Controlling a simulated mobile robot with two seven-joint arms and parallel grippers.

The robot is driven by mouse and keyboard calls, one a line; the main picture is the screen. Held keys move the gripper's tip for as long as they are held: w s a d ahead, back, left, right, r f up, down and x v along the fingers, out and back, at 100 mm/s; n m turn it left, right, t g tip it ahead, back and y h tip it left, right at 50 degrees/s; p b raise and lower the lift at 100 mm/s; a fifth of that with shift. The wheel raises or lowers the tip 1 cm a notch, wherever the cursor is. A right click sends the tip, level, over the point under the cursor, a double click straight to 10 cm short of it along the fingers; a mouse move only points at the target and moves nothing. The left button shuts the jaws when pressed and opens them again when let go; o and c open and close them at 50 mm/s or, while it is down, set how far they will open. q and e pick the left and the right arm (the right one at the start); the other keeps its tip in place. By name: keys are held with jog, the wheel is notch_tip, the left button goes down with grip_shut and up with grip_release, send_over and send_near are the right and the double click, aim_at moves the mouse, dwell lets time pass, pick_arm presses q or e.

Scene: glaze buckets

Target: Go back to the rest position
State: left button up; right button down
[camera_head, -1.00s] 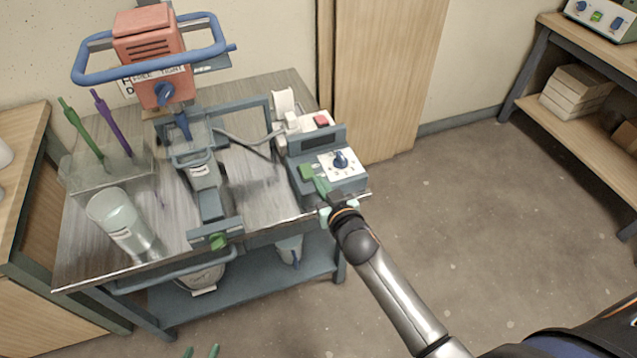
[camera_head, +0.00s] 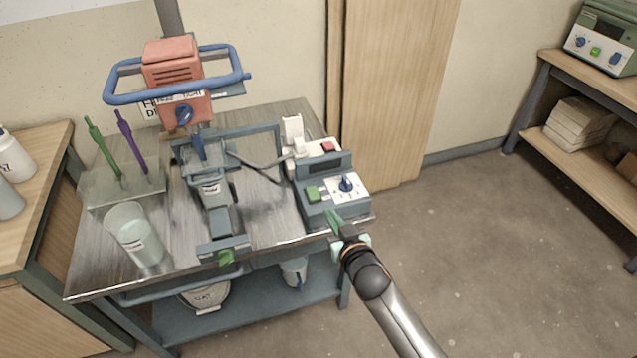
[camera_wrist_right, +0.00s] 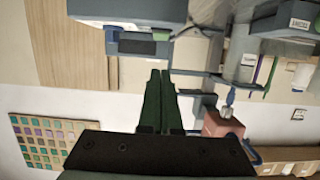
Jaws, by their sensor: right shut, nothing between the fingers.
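My right gripper (camera_head: 334,222) is at the front edge of the control box (camera_head: 330,190), just below its green button (camera_head: 313,194). Its green fingers are together and hold nothing. In the right wrist view the fingers (camera_wrist_right: 158,100) also show closed, with the box at the upper left. The box has a blue knob (camera_head: 346,183) on a white plate. I cannot tell whether the fingertips touch the box. My left gripper does not show in these frames.
The metal cart (camera_head: 100,270) carries an orange mixer (camera_head: 172,75) with a blue handle, a clear cup (camera_head: 135,235) and a holder (camera_head: 100,190) with green and purple tools. Wooden tables stand left and right. The floor (camera_head: 480,270) at the right is clear.

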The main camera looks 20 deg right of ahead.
jog(key=s+f+g, duration=0.3)
jog(key=s+f, duration=0.2)
jog(key=s, duration=0.7)
jog(key=s+f+n+g+y+p, duration=0.1)
jog(key=s+f, duration=0.4)
jog(key=s, duration=0.8)
jog(key=shift+s+a+f+g+y, duration=0.2)
jog(key=shift+a+f+g+y, duration=0.15)
jog(key=shift+g, duration=0.55)
jog(key=c, duration=1.6)
grip_release()
jog(key=shift+r, duration=0.1)
